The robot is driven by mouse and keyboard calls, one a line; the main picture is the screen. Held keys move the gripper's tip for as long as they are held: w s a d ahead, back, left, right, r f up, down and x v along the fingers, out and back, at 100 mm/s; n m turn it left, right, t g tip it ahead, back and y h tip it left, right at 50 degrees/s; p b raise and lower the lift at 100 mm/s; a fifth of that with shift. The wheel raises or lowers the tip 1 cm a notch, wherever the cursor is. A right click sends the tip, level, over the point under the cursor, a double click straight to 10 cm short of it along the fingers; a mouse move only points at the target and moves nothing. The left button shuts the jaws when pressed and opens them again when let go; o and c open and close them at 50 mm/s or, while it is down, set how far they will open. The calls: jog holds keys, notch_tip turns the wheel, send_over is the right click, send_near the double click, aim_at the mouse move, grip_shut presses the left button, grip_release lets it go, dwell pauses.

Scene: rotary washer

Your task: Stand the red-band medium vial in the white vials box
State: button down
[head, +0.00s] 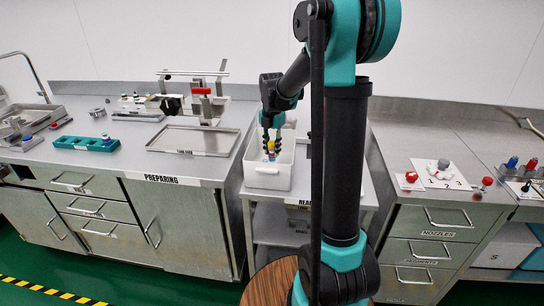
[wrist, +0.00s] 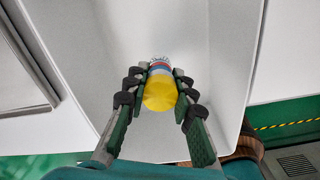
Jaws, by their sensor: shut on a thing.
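My gripper (head: 271,148) is over the white vials box (head: 268,181), with its fingers down within the box's outline. It is shut on a small vial, which shows in the wrist view (wrist: 160,92) between the fingertips. In the head view the vial (head: 270,155) is tiny and partly hidden by the fingers. The box's white inside lies beyond the vial in the wrist view; I cannot tell whether the vial touches its floor.
The box stands on a narrow metal counter between two wider ones. To the left are a teal rack (head: 86,143) and a shallow metal tray (head: 194,140) with a red-handled device behind it. To the right is a white numbered plate (head: 440,174) with red-topped parts nearby.

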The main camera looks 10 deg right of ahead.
aim_at(272, 156)
jog(key=shift+f, duration=1.65)
jog(key=c, duration=1.3)
grip_release()
jog(key=shift+f, duration=0.1)
notch_tip(272, 156, up, 12)
jog(key=shift+r, duration=0.15)
